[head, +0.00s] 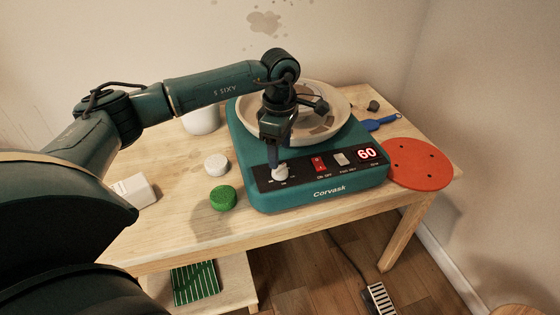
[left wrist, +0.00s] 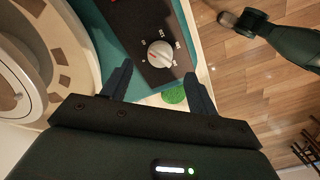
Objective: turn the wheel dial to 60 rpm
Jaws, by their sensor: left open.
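The wheel dial (head: 280,172) is a pale knob on the black front panel of the teal pottery wheel (head: 330,185). The red display (head: 367,154) reads 60. My left gripper (head: 273,158) points down just above and behind the dial, partly covering it. In the left wrist view, the dial (left wrist: 160,53) shows a red pointer mark and sits just beyond the two spread fingertips (left wrist: 158,76), apart from them. The jaws are open and empty.
A red switch (head: 318,163) and a pale switch (head: 341,159) are right of the dial. A green sponge (head: 223,198) and a white round piece (head: 216,164) lie left of the wheel. An orange disc (head: 418,164) lies right. A dark green arm part (left wrist: 285,38) crosses the wrist view's corner.

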